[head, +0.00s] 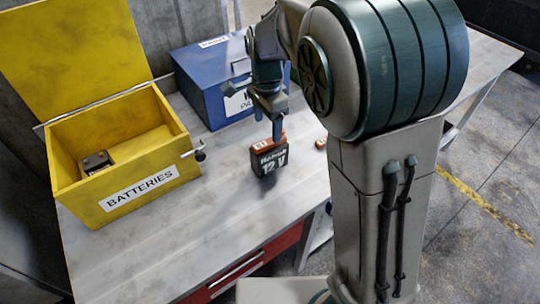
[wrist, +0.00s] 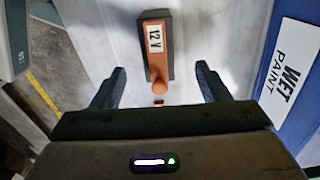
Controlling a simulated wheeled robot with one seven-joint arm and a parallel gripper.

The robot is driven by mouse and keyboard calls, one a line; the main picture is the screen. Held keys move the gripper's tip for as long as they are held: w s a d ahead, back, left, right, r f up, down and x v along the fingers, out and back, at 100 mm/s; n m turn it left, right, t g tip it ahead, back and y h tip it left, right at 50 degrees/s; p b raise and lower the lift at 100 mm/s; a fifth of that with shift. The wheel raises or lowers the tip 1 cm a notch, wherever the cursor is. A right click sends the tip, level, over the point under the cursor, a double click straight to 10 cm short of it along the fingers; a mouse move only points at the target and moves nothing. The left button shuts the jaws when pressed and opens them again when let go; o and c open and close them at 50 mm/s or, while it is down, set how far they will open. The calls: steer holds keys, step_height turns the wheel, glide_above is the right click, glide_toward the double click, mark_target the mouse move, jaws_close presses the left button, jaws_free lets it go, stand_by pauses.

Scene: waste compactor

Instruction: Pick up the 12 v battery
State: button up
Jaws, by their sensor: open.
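The 12 V battery (head: 269,157) stands upright on the grey table, a dark block with an orange top and white lettering. In the wrist view its orange top with a "12 V" label (wrist: 156,42) lies ahead, between the lines of my two fingers. My gripper (head: 275,126) is open and hangs over the battery, with a finger overlapping its top edge in the head view. In the wrist view my gripper (wrist: 161,82) shows its fingers spread on both sides, with nothing held between them. I cannot tell the exact height gap.
An open yellow bin labelled BATTERIES (head: 140,192) stands at the left, with a small dark object (head: 95,162) inside. A blue box labelled wet paint (head: 205,82) stands behind the battery and shows at right in the wrist view (wrist: 300,70). A small orange item (head: 320,144) lies right of the battery. The table front (head: 190,255) is clear.

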mark_target(269, 140)
steer(key=f, duration=0.8)
steer(key=shift+d+f, duration=0.3)
steer(key=shift+f, duration=0.05)
steer(key=shift+r, duration=0.1)
jaws_close()
